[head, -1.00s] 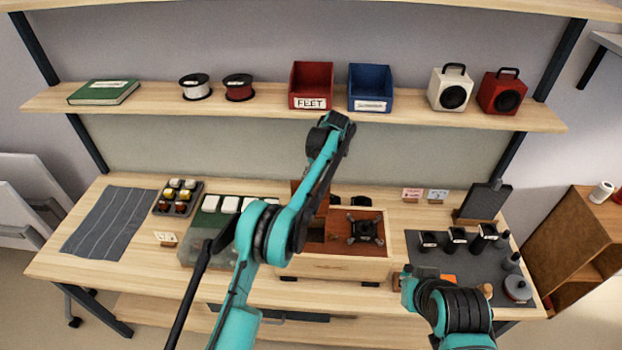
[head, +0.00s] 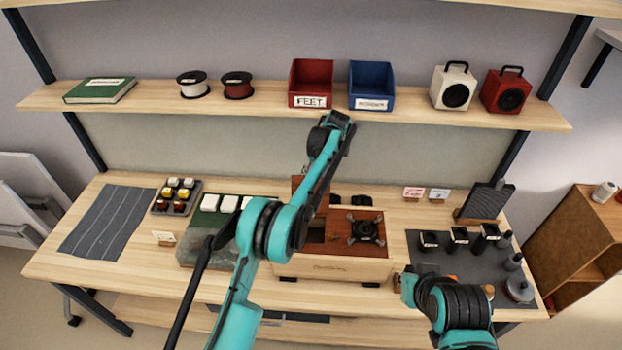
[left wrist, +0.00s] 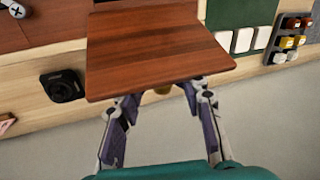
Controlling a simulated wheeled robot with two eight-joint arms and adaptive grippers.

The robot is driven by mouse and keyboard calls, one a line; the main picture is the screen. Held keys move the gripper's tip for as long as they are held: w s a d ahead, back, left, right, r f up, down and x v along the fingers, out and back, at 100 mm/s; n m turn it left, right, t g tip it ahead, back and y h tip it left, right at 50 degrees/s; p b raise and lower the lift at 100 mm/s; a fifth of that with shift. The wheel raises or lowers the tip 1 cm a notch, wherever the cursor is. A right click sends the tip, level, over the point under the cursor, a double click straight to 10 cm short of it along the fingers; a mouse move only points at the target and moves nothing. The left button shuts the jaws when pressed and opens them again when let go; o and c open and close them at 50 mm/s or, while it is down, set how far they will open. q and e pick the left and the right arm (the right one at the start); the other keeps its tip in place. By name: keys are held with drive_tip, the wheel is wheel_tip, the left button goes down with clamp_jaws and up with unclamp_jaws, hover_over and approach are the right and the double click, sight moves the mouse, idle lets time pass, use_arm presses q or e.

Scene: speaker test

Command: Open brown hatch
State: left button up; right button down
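The brown hatch (head: 304,187) stands raised from the top of a wooden box (head: 335,268), on its left part, partly behind my left arm in the head view. A dark opening (head: 316,235) shows below it. In the left wrist view the hatch (left wrist: 155,55) is a flat reddish-brown panel across the upper middle. My left gripper (left wrist: 162,95) is at the panel's near edge, with its fingers apart. The fingertips overlap that edge; I cannot tell whether they touch it. A small brass-coloured piece shows between them.
A black cross-shaped part (head: 363,228) sits on the box's right top. A dark mat (head: 470,267) with black parts lies to the right. A shelf (head: 210,108) with bins and speakers runs above.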

use_arm(q)
drive_tip(key=shift+r, duration=0.15)
drive_tip(key=v, duration=1.1)
drive_tip(key=shift+r, duration=0.4)
drive_tip(key=shift+d, duration=0.1)
drive_tip(key=shift+r, duration=0.1)
drive_tip(key=s+a+r+t+h+b, duration=0.2)
drive_tip(key=s+a+r+b, duration=0.2)
drive_tip(key=s+a+r, duration=0.2)
drive_tip(key=s+a+m+t+b, duration=0.1)
drive_tip(key=s+a+b, duration=0.3)
drive_tip(key=s, duration=0.8)
drive_tip(key=s+a+f+t+b, duration=0.1)
drive_tip(key=s+a+f+b, duration=0.1)
drive_tip(key=s+f, duration=0.7)
drive_tip(key=s+a+f+t+h+b, duration=0.1)
drive_tip(key=s+a+f+t+b, duration=0.1)
drive_tip(key=s+f, duration=0.7)
drive_tip(key=s+a, duration=0.1)
drive_tip(key=s, duration=0.3)
drive_tip(key=shift+a+f+t, duration=0.15)
drive_tip(key=shift+a+t, duration=0.05)
drive_tip(key=shift+t, duration=0.1)
